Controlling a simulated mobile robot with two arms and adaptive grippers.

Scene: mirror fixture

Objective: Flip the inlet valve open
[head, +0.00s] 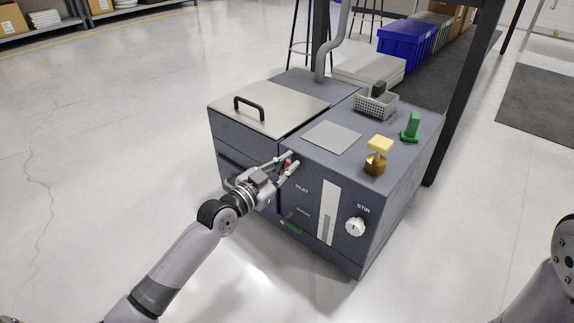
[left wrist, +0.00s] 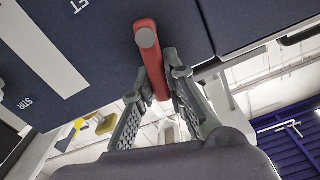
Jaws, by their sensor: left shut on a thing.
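The inlet valve has a red handle (head: 287,163) on the front of the dark blue-grey machine (head: 395,200), above the INLET label. The red handle also shows in the left wrist view (left wrist: 146,38), with a grey round end. My left gripper (head: 291,164) is at the machine's front and shut on the red handle, one finger on each side of it. The fingers (left wrist: 156,80) show around the handle in the left wrist view. The valve body is partly hidden by my gripper. My right arm shows at the right edge; its gripper is out of view.
A green outlet handle (head: 291,226) sits below, left of a pale vertical gauge (head: 329,212). A STIR knob (head: 355,227) is to the right. A brass-and-yellow piece (head: 378,155), green piece (head: 411,127) and basket (head: 377,105) stand on top. The floor at left is clear.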

